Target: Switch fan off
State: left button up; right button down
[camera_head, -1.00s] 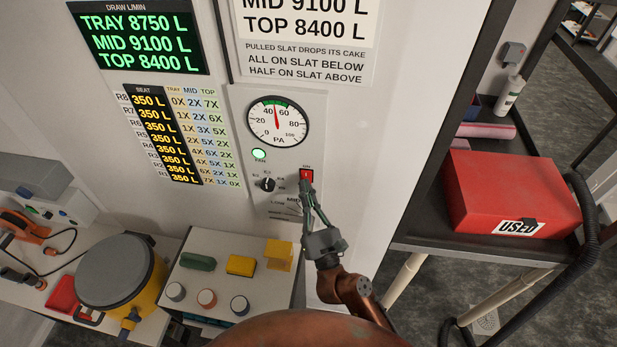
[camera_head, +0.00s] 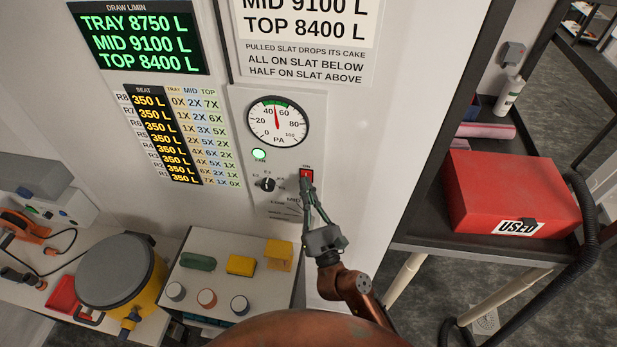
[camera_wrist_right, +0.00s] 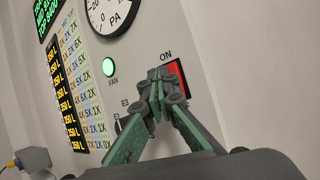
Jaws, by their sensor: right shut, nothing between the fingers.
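The red fan switch (camera_head: 306,176) sits on the grey control panel under the label ON. It also shows in the right wrist view (camera_wrist_right: 178,80), partly behind my fingers. The round FAN lamp (camera_head: 259,154) to its left is lit green; it shows in the right wrist view too (camera_wrist_right: 108,66). My right gripper (camera_head: 308,188) is shut and empty, its fingertips at the lower part of the switch. I cannot tell whether they touch it. The gauge (camera_head: 278,122) above reads about 45 to 50 PA. My left gripper is out of view.
A dark rotary knob (camera_head: 267,184) is left of the switch. Below stands a white box (camera_head: 215,272) with coloured blocks and round knobs. A yellow drum with a grey lid (camera_head: 113,270) is at left. A dark cart with a red box (camera_head: 510,195) stands at right.

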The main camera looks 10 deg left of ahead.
jog(key=shift+w+d+r, duration=0.1)
jog(key=shift+w+d, duration=0.1)
jog(key=shift+w, duration=0.15)
dwell(1.1)
jog(key=shift+s+a+f, duration=0.1)
jog(key=shift+s+f, duration=0.1)
jog(key=shift+f, duration=0.05)
jog(key=shift+s+a+r+p, duration=0.1)
jog(key=shift+s+r+p, duration=0.1)
jog(key=shift+s, duration=0.65)
jog(key=shift+s+d+r+p, duration=0.1)
jog(key=shift+s+p, duration=0.15)
jog(key=shift+s, duration=0.65)
jog(key=shift+s+a+r+p, duration=0.1)
jog(key=shift+s+p, duration=0.1)
jog(key=shift+s, duration=0.65)
